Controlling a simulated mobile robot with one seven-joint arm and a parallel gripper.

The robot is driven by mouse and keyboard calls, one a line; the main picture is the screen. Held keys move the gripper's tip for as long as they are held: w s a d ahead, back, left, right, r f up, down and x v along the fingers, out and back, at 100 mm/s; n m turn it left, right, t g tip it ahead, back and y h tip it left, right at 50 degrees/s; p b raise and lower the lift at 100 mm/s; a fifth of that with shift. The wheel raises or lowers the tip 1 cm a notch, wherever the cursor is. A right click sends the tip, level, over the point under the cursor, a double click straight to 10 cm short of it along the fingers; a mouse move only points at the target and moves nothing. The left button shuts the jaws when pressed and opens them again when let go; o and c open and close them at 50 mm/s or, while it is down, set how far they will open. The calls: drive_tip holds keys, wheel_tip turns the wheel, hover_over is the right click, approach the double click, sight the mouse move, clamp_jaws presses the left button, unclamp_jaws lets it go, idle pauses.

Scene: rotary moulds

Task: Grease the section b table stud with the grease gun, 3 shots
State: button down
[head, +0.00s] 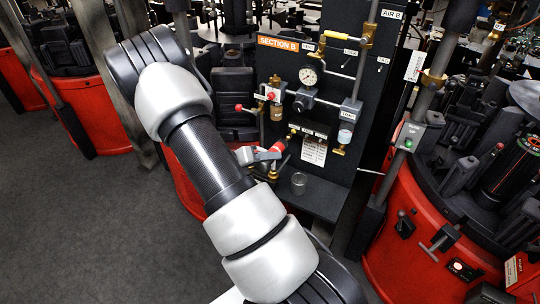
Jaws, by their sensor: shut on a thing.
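My gripper (262,156) is in front of the lower part of the section B panel (340,60), above its dark shelf (322,196). It is shut on a small tool with a red body (278,146), which looks like the grease gun. The tool is tilted, and its thin end points up and right toward small brass fittings below the gauge. Whether it touches any of them cannot be told at this size. The section B table stud cannot be made out. My arm crosses the picture and hides part of the section B machine.
The panel bears a round gauge (308,76), pipes, and red-knobbed valves (271,96). A red mould table (425,255) stands at right. Grey floor (80,220) is open at left.

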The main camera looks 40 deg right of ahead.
sight(260, 169)
drive_tip(key=shift+s+a+p, duration=0.15)
drive_tip(key=shift+s+a, duration=0.2)
drive_tip(key=shift+a, duration=0.55)
drive_tip(key=shift+s+a+p, duration=0.15)
drive_tip(key=shift+s+a, duration=0.25)
drive_tip(key=shift+a, duration=0.5)
drive_tip(key=shift+s+a+p, duration=0.15)
drive_tip(key=shift+s+a, duration=0.2)
drive_tip(key=shift+a, duration=0.55)
